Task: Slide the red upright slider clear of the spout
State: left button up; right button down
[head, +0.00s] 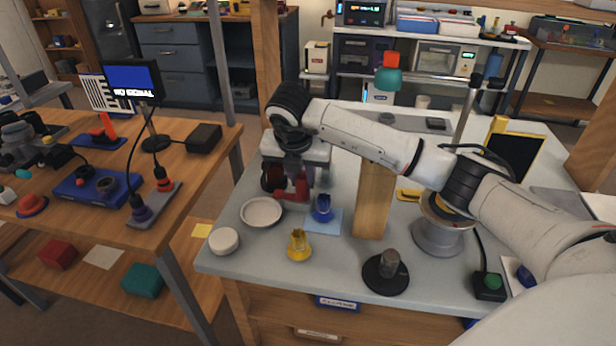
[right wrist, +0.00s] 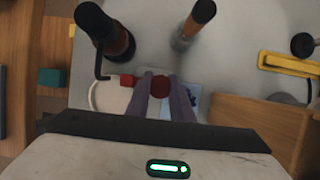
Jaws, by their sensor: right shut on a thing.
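In the right wrist view the two fingers of my right gripper (right wrist: 163,80) are shut on a round red knob (right wrist: 160,88), which I take to be the slider's top. A small red block (right wrist: 127,80) with a dark bent rod shows beside the left finger. I cannot make out the spout clearly or tell its gap from the slider. My left gripper is not in view.
A white dish (head: 261,211), a blue cup (head: 321,207) on a light blue mat, a yellow cup (head: 298,246) and a white round pot (head: 224,241) stand nearby. A wooden post (head: 374,205) is right of the gripper. A dark round base (head: 387,276) stands at the front.

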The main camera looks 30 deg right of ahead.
jog(key=c, duration=1.8)
grip_release()
jog(key=shift+w+a, duration=0.1)
jog(key=shift+o, duration=1.2)
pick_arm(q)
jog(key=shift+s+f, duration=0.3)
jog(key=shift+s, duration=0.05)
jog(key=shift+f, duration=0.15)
pick_arm(e)
jog(key=v, duration=1)
jog(key=shift+r, duration=0.2)
